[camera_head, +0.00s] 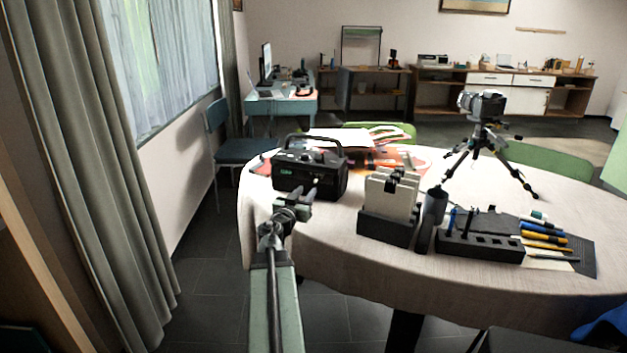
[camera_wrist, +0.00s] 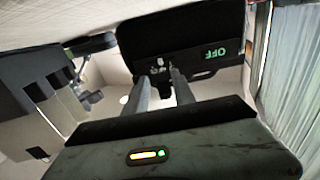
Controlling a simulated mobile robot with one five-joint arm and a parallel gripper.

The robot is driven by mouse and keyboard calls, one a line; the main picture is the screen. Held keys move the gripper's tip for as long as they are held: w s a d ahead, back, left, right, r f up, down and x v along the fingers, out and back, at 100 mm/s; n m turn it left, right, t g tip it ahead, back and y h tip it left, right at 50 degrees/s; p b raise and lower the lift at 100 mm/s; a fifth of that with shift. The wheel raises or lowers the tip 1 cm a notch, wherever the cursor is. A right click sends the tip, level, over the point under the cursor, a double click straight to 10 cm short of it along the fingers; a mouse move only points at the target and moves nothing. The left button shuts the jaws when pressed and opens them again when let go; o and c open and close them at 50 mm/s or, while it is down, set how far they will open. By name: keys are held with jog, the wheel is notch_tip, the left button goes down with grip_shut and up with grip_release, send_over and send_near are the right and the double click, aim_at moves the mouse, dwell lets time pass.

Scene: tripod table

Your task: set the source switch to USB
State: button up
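The black radio (camera_head: 310,172) with a carry handle stands at the left of the round table. In the wrist view the radio (camera_wrist: 195,30) fills the top and appears upside down; green letters on its face read OFF. Small pale markings and what looks like the source switch (camera_wrist: 160,66) show by the fingertips; its exact setting is too small to read. My gripper (camera_head: 303,199) is just in front of the radio's face. I cannot tell whether a finger touches the switch.
A camera on a tripod (camera_head: 484,130) stands farther back. Papers (camera_head: 340,137) lie behind the radio. The tablecloth (camera_head: 335,250) is bare at the front left.

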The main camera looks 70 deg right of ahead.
aim_at(316, 181)
jog(key=d, duration=0.7)
jog(key=shift+d+f, duration=0.1)
jog(key=shift+d, duration=0.3)
grip_shut()
jog(key=shift+a, duration=0.1)
dwell(0.9)
